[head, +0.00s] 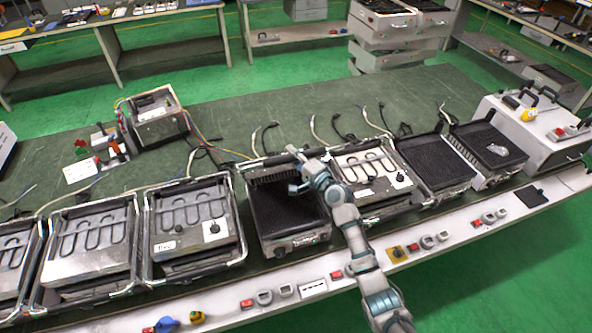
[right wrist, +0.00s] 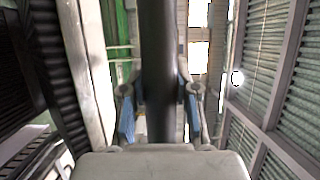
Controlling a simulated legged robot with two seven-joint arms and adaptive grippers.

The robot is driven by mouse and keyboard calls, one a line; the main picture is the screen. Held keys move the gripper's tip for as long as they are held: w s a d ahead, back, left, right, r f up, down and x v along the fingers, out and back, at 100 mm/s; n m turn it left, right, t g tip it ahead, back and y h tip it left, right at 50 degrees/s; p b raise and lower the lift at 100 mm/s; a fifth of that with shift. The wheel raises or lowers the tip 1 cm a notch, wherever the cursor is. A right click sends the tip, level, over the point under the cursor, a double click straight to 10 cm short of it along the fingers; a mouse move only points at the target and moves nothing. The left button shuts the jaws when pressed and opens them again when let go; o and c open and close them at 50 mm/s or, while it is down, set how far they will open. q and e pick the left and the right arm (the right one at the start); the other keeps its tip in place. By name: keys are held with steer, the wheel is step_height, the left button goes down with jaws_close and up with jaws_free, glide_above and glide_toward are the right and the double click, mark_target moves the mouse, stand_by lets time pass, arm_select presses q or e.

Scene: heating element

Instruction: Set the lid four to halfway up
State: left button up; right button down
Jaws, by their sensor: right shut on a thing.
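The grill unit (head: 288,215) in the middle of the row has its dark ribbed lower plate exposed. Its lid (head: 268,174) stands raised at the back, with a bar handle (head: 258,161) along its edge. The exact lid angle is hard to tell. My right gripper (head: 297,169) reaches over the unit from the front right and is at the handle. In the right wrist view, the dark handle bar (right wrist: 158,60) runs between the two blue-padded fingers of the right gripper (right wrist: 160,112), which is shut on it. My left gripper is not in view.
Units with flat lids and visible heating coils stand at left (head: 195,222) and right (head: 372,172). Further right are open dark-plated units (head: 435,163) and a white box with handles (head: 535,125). A control box (head: 158,115) with wires sits behind. The bench back is mostly clear.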

steer(key=shift+w+a+r, duration=0.1)
steer(key=shift+w+r, duration=0.45)
steer(key=shift+r, duration=0.25)
steer(key=c, duration=0.8)
jaws_free()
steer(key=shift+f, duration=0.1)
steer(key=shift+c, duration=0.2)
steer(key=shift+s+f, duration=0.25)
steer(key=v, duration=1.1)
steer(key=shift+s+d, duration=0.15)
steer(key=shift+d, duration=0.15)
steer(key=shift+a+r, duration=0.1)
